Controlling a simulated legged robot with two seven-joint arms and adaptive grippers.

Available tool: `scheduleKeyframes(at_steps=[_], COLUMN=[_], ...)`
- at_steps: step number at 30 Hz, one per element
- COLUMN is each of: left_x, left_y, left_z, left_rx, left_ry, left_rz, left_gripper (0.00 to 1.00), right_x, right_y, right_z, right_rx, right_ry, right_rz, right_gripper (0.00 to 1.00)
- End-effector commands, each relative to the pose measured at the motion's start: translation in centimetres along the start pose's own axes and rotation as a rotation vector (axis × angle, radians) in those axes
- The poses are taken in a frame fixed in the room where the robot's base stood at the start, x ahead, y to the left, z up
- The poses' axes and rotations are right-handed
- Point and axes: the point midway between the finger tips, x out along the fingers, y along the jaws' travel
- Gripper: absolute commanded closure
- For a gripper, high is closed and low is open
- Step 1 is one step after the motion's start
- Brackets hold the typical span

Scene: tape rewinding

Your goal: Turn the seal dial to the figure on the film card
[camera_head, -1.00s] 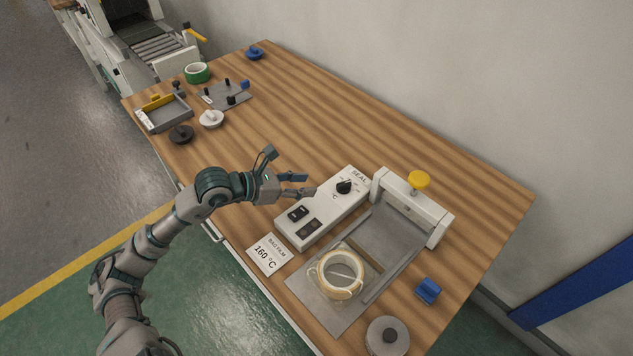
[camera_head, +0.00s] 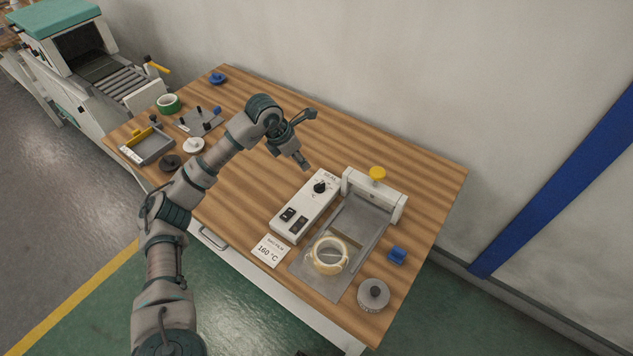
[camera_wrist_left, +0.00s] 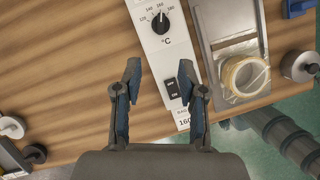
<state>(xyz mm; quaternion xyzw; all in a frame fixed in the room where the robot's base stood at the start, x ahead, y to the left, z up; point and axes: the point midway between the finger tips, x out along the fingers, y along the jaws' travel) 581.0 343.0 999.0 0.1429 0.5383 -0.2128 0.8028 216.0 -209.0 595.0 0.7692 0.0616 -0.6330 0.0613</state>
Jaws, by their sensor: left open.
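The seal dial (camera_head: 320,187) is a black knob on the white seal control box (camera_head: 303,207). In the left wrist view the dial (camera_wrist_left: 160,23) sits inside a printed scale with a °C mark below it. The film card (camera_head: 270,250) lies flat on the table by the box's near end and reads 160 °C. My left gripper (camera_head: 308,140) is open and empty, up and left of the dial in the head view. In the left wrist view its two fingers (camera_wrist_left: 158,80) are spread below the dial, apart from it.
A sealer with a yellow knob (camera_head: 377,173) stands right of the box. A tape roll (camera_head: 328,256) lies on its plate. A blue block (camera_head: 397,255) and a grey round weight (camera_head: 373,294) are at the right. Trays and rolls fill the table's far left; its middle is clear.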

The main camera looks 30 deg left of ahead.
Motion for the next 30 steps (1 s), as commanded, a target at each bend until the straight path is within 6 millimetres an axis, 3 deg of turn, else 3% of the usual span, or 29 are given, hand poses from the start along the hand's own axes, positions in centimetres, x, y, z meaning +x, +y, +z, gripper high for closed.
scheduleKeyframes(at_steps=[12,18,24,30], left_x=[10.0,13.8,15.6,15.9], left_y=[-0.3,-0.2,-0.2,-0.1], left_z=[-0.1,-0.1,0.0,0.0], left_rx=[0.0,0.001,0.001,0.001], left_ry=[0.001,0.0,-0.002,-0.003], left_rz=[-0.005,-0.002,-0.002,-0.001], left_gripper=[0.59,0.59,0.59,0.59], right_x=[-3.5,-5.3,-6.3,-6.5], right_y=[0.1,0.2,0.2,0.2], right_z=[-0.2,-0.1,-0.2,-0.2], right_rx=[0.002,0.003,0.004,0.004], right_ry=[0.013,0.018,0.027,0.025], right_rz=[0.0,0.001,0.002,0.002], right_gripper=[0.6,0.6,0.6,0.6])
